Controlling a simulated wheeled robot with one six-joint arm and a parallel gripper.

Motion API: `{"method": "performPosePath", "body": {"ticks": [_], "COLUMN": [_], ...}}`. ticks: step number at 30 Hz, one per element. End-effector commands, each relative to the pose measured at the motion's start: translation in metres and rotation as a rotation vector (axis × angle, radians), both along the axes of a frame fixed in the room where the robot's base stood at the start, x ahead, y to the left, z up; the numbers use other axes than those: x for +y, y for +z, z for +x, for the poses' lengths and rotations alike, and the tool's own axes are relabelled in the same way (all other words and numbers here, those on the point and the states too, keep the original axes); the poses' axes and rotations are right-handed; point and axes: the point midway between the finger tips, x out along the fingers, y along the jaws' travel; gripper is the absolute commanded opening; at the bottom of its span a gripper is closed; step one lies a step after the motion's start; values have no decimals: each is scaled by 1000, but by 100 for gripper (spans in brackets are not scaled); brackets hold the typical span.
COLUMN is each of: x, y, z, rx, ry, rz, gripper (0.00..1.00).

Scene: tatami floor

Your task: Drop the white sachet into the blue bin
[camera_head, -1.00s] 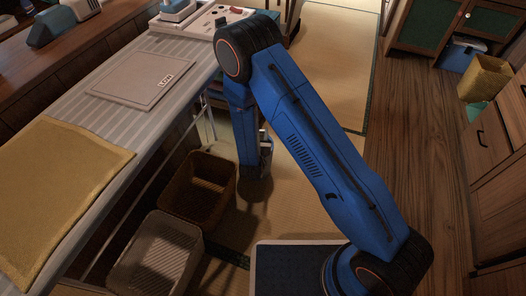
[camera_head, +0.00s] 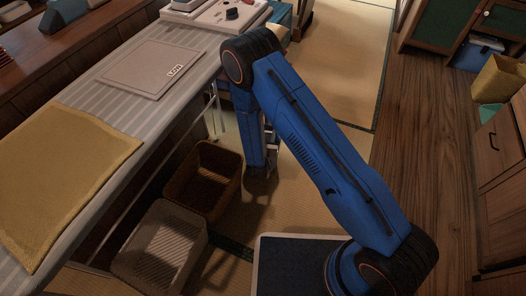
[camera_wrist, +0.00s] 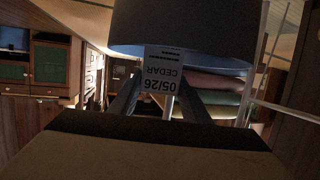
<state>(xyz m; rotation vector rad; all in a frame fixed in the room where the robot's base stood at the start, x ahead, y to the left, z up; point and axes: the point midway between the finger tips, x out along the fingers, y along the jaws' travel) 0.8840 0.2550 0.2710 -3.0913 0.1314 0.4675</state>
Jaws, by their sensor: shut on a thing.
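In the wrist view my gripper (camera_wrist: 158,98) has its two dark fingers on either side of the white sachet (camera_wrist: 161,76), whose printed label reads upside down. It is shut on the sachet. In the head view the blue arm hangs down beside the table, and a small pale bit of the sachet (camera_head: 271,139) shows at its lower end; the fingers are mostly hidden. A blue container (camera_head: 472,53) stands at the far right by the green-panelled cabinet. Another blue object (camera_head: 281,13) is partly hidden behind the table's far end; I cannot tell what it is.
A brown basket (camera_head: 184,187) and a beige basket (camera_head: 128,262) stand on the floor beside the striped table (camera_head: 137,113). A yellow bin (camera_head: 497,82) and a green one (camera_head: 489,114) stand by the right-hand drawers. The tatami and wooden floor between are clear.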

Motion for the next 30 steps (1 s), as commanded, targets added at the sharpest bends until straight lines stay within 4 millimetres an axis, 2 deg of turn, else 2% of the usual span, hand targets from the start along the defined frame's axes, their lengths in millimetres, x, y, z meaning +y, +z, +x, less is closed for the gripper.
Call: {"method": "performPosePath", "body": {"ticks": [4, 5, 7, 16, 20, 23, 30], "x": [0, 0, 0, 0, 2, 3, 7], "y": [0, 0, 0, 0, 3, 6, 20], "z": [0, 0, 0, 0, -7, -20, -64], "rx": [0, 0, 0, 0, 0, 1, 1], "ry": [0, 0, 0, 0, 2, 3, 5], "rz": [0, 0, 0, 0, 1, 0, -2], "gripper": [22, 48, 64, 65, 65, 65, 65]}}
